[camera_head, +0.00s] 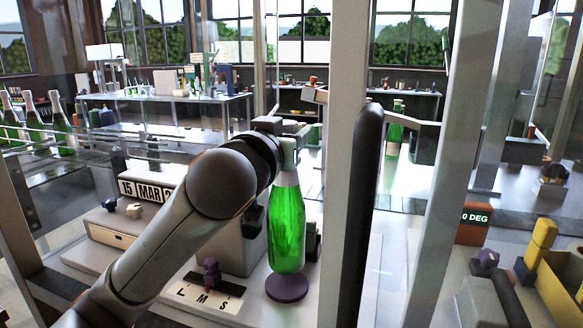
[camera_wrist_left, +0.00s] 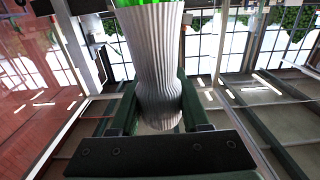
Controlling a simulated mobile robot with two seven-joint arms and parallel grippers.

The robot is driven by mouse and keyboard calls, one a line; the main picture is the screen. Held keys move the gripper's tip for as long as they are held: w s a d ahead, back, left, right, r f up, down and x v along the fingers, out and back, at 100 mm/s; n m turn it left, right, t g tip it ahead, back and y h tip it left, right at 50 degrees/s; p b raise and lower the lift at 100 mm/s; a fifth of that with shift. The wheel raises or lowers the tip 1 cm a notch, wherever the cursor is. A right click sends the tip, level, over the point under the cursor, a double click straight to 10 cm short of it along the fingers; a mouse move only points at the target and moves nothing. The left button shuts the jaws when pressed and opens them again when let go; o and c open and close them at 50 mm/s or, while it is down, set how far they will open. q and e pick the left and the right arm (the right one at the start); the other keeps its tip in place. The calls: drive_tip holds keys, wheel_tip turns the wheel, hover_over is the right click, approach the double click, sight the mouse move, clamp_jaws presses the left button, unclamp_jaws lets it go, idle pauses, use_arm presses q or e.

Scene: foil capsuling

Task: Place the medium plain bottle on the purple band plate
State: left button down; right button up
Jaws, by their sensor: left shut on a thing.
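A green bottle (camera_head: 287,225) with a pale silvery foil neck stands upright over the round purple plate (camera_head: 287,290) in the head view. Its base overlaps the plate; I cannot tell whether it touches or hangs just above. My left gripper (camera_head: 288,150) is shut on the bottle's neck, coming from the upper left. In the left wrist view the ribbed silver foil (camera_wrist_left: 155,55) sits between the two dark fingers, with a bit of green glass at the top edge. My right gripper is not in view.
A small purple knob (camera_head: 211,272) stands by an L M S scale (camera_head: 208,296) left of the plate. A grey post (camera_head: 345,170) and dark upright bar (camera_head: 368,200) rise close on the right. Several bottles (camera_head: 55,125) stand at far left; another green bottle (camera_head: 394,135) stands behind.

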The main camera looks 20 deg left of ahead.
sight(286, 200)
use_arm(q)
drive_tip(key=shift+f+b, duration=0.3)
drive_tip(key=shift+f, duration=1.6)
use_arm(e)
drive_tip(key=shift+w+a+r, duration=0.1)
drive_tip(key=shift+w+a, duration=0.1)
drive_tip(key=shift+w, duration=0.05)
use_arm(q)
drive_tip(key=shift+f, duration=0.15)
drive_tip(key=c, duration=0.8)
unclamp_jaws()
drive_tip(key=shift+f, duration=0.2)
drive_tip(key=shift+c, duration=0.2)
drive_tip(key=o, duration=0.5)
drive_tip(key=shift+c, duration=0.2)
drive_tip(key=shift+r, duration=0.1)
